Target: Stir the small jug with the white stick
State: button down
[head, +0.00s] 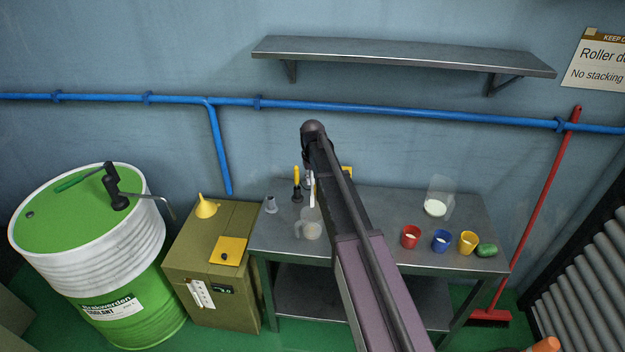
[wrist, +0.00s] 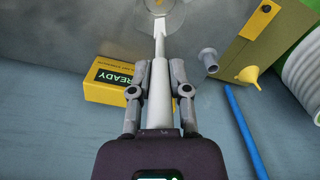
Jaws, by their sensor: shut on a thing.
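The white stick (wrist: 159,75) is held upright between the fingers of my gripper (wrist: 159,90) in the wrist view. Its lower end reaches to the clear small jug (wrist: 178,22), which is cut off by the top edge there. The tip overlaps the jug's mouth; how deep it sits I cannot tell. In the head view the small jug (head: 308,230) stands on the cart's left part with pale contents low inside. A short piece of the white stick (head: 312,192) shows above it. My arm hides most of my gripper in that view.
The metal cart (head: 380,255) also carries red (head: 410,238), blue (head: 441,241) and yellow (head: 468,243) cups, a green item (head: 487,250) and a clear container (head: 436,207) at right. A yellow READY box (wrist: 112,92) is nearby.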

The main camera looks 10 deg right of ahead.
aim_at(312, 206)
jog(key=shift+f+b, duration=6.5)
jog(key=shift+f, duration=0.2)
jog(key=shift+d, duration=0.1)
